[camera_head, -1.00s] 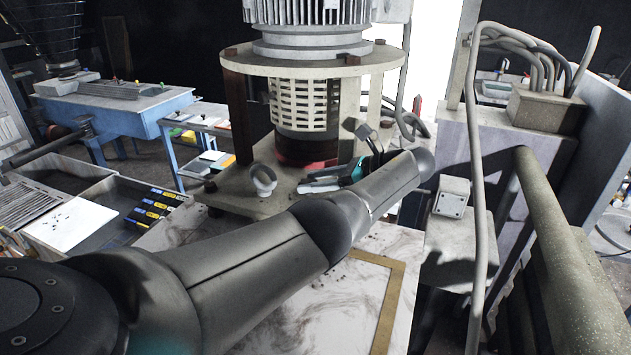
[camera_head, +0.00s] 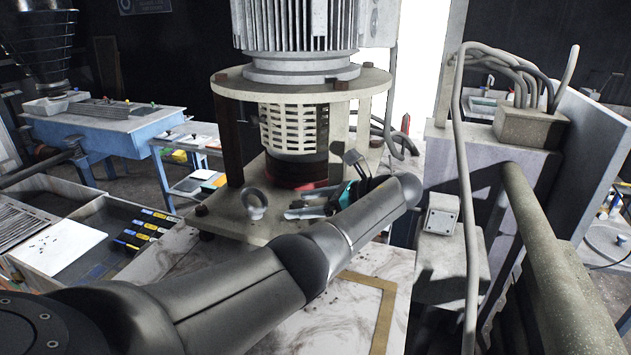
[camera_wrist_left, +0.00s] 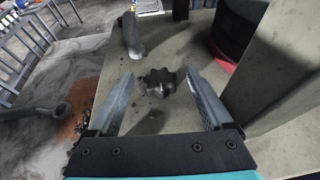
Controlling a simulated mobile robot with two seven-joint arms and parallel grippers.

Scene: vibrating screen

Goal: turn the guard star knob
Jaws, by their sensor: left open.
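The guard star knob (camera_wrist_left: 157,82) is a small dark lobed knob on the grey base plate (camera_wrist_left: 112,72) in the left wrist view. My left gripper (camera_wrist_left: 164,75) is open, with one finger on each side of the knob and a gap to both. I cannot tell how far above the knob the fingertips are. In the head view, my left gripper (camera_head: 355,178) is by the machine base, partly hidden by my own arm. The knob cannot be made out there. My right gripper is not in view.
The mesh guard (camera_head: 294,128) rises behind, under the motor (camera_head: 300,25). A grey conduit (camera_head: 468,200) and a small box (camera_head: 440,214) stand to the right.

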